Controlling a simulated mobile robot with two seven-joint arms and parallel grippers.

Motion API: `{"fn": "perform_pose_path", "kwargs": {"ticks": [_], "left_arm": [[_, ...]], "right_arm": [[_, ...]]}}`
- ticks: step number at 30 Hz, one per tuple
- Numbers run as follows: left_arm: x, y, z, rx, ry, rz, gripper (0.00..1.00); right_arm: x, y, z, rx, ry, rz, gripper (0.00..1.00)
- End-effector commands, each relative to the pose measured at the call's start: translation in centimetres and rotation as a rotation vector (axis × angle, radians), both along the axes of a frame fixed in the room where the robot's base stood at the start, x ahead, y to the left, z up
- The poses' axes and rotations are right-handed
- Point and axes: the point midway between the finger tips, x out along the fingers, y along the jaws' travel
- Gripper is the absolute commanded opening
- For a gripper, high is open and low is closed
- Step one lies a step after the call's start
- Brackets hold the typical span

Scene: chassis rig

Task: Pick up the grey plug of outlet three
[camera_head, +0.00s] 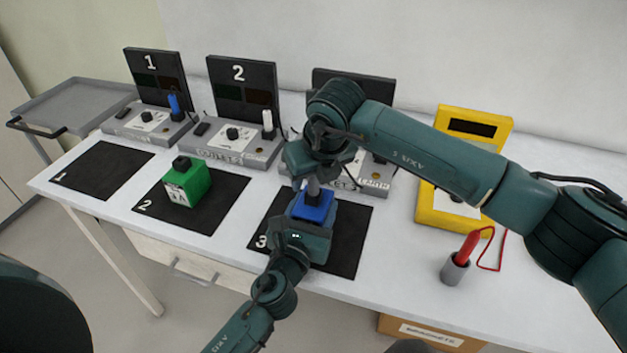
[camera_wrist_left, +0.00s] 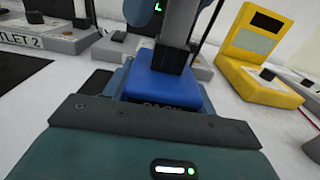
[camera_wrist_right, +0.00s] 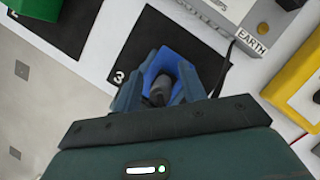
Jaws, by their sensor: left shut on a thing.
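A blue block (camera_wrist_left: 165,84) stands on black mat 3. In the head view my left gripper (camera_head: 303,233) is shut on this block from the near side. A grey upright piece (camera_head: 314,187), which looks like the grey plug, stands on the block's top; it also shows in the right wrist view (camera_wrist_right: 158,92). My right gripper (camera_wrist_right: 162,85) points down over the block, its fingers apart on either side of this piece. I cannot tell whether they touch it. Outlet three (camera_head: 375,182) is partly hidden behind my right arm.
Outlet one with a blue plug (camera_head: 174,104) and outlet two with a white plug (camera_head: 267,122) stand at the back left. A green block (camera_head: 188,184) sits on mat 2; mat 1 (camera_head: 100,171) is empty. A yellow meter (camera_head: 440,210) and a red probe (camera_head: 467,248) stand at right.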

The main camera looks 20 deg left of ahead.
Motion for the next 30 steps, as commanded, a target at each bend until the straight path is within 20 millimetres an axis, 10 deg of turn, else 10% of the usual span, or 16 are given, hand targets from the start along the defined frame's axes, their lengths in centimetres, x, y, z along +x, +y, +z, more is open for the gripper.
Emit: {"fn": "perform_pose_path", "kwargs": {"ticks": [15, 30], "left_arm": [[0.0, 0.0, 0.0, 0.000, 0.000, 0.000, 0.20], [0.0, 0.0, 0.0, 0.000, 0.001, 0.000, 0.20]], "right_arm": [[0.0, 0.0, 0.0, 0.000, 0.000, -0.001, 0.00], [0.1, 0.0, 3.9, 0.002, -0.005, -0.001, 0.00]]}}
